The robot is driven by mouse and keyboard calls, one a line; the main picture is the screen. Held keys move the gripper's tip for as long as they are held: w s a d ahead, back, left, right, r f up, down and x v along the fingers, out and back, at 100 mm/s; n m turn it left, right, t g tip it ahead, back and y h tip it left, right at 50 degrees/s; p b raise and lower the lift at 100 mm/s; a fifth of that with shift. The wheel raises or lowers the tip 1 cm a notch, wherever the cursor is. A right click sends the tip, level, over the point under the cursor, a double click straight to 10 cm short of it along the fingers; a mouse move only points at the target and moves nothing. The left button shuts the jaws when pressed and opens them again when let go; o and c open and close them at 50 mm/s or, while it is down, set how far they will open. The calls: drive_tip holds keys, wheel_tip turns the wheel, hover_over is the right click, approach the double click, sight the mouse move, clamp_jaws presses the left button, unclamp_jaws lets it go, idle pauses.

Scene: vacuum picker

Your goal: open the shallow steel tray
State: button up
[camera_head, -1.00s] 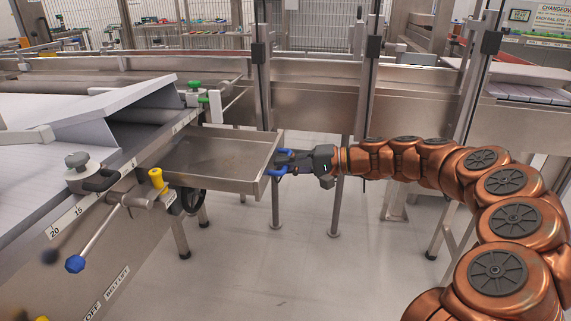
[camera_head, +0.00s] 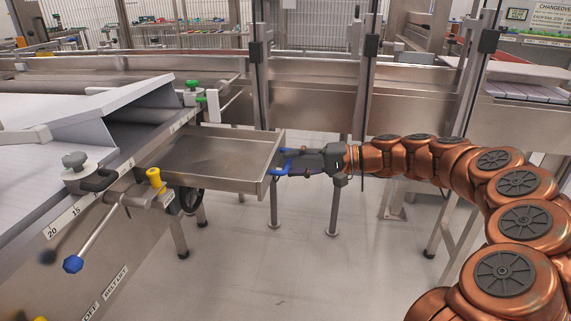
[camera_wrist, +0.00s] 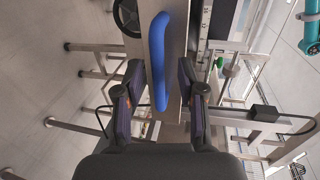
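The shallow steel tray (camera_head: 215,160) juts out level from the machine's side, with its empty inside showing. A blue bar handle (camera_wrist: 159,50) is on its front wall and also shows in the head view (camera_head: 279,164). My gripper (camera_wrist: 160,80) is open, with one finger on each side of the handle and gaps visible on both sides. In the head view my gripper (camera_head: 290,161) points left at the tray's front from the right. Exact fingertip depth around the handle is hard to tell.
A yellow knob (camera_head: 155,178) and a lever with a blue ball end (camera_head: 73,264) are on the machine side left of the tray. Steel legs and dark posts (camera_head: 371,100) stand behind my arm. The floor (camera_head: 310,260) in front of the tray is clear.

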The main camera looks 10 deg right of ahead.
drive_tip(key=v, duration=0.9)
drive_tip(key=s+a+r+n+g+h+p, duration=0.2)
drive_tip(key=s+a+r+g+h+p, duration=0.1)
drive_tip(key=s+a+r+p, duration=0.5)
drive_tip(key=s+a+r+n+g+h+p, duration=0.2)
drive_tip(key=s+a+r+n+g+p, duration=0.15)
drive_tip(key=s+a+p, duration=0.4)
drive_tip(key=s+d+r+h+p, duration=0.1)
drive_tip(key=s+d+h+p, duration=0.2)
drive_tip(key=s, duration=0.4)
drive_tip(key=s+d+r+m+h+p, duration=0.1)
drive_tip(key=s+d+h+p, duration=0.2)
drive_tip(key=s+d+p, duration=0.2)
drive_tip(key=s+d+r+h+p, duration=0.1)
drive_tip(key=s+d+h+p, duration=0.2)
drive_tip(key=s, duration=0.8)
drive_tip(key=d+p, duration=0.1)
drive_tip(key=p, duration=0.1)
drive_tip(key=shift+s+d+r+g+h+p, duration=0.15)
drive_tip(key=shift+d+r+g+h+p, duration=0.15)
drive_tip(key=shift+g+p, duration=0.1)
drive_tip(key=shift+a, duration=0.25)
